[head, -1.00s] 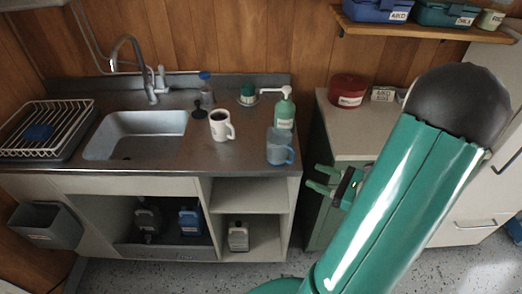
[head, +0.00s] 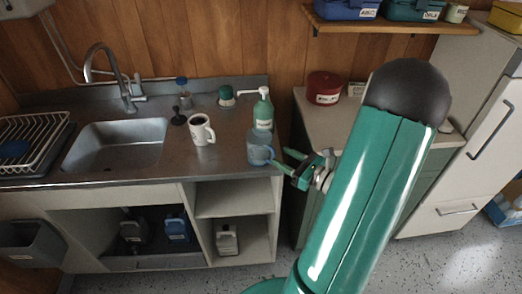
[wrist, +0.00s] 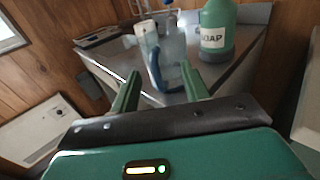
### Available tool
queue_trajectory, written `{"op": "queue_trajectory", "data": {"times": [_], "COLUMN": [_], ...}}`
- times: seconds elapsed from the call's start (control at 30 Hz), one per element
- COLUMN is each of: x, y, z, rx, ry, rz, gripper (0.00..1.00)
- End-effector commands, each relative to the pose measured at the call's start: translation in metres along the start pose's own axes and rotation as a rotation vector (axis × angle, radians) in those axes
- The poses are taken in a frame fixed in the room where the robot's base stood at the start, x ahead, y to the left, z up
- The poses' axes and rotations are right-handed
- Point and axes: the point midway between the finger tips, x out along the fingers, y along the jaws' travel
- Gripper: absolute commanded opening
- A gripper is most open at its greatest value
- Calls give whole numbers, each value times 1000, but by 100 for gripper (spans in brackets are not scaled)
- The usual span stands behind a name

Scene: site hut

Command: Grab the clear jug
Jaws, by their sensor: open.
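The clear jug (head: 260,149), bluish and see-through with a blue handle, stands upright near the front right edge of the sink counter (head: 215,158). In the wrist view the jug (wrist: 173,48) is ahead of my fingers, its handle facing me and in line with the gap between them. My gripper (head: 283,161) is open and empty, just right of the jug at counter height. Its two green fingers (wrist: 160,73) show spread apart in the wrist view. Whether a fingertip touches the jug I cannot tell.
A green soap bottle (head: 263,110) with a white pump stands close behind the jug; it also shows in the wrist view (wrist: 217,30). A white mug (head: 201,130) stands to the left. The sink (head: 115,147) is further left. A cabinet with a red tin (head: 324,88) is to the right.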

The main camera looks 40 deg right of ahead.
Motion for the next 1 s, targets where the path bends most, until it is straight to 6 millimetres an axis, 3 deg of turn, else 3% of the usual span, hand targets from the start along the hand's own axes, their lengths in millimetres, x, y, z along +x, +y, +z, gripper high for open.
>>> {"op": "queue_trajectory", "data": {"times": [0.2,0.47,0.5,0.73,1.0], "x": [33,38,38,37,37], "y": [0,0,0,0,0], "z": [5,5,5,5,5], "rx": [0,0,0,0,0], "ry": [-1,0,0,0,-1], "rz": [5,3,3,3,3], "gripper": [46,46,44,0,0]}}
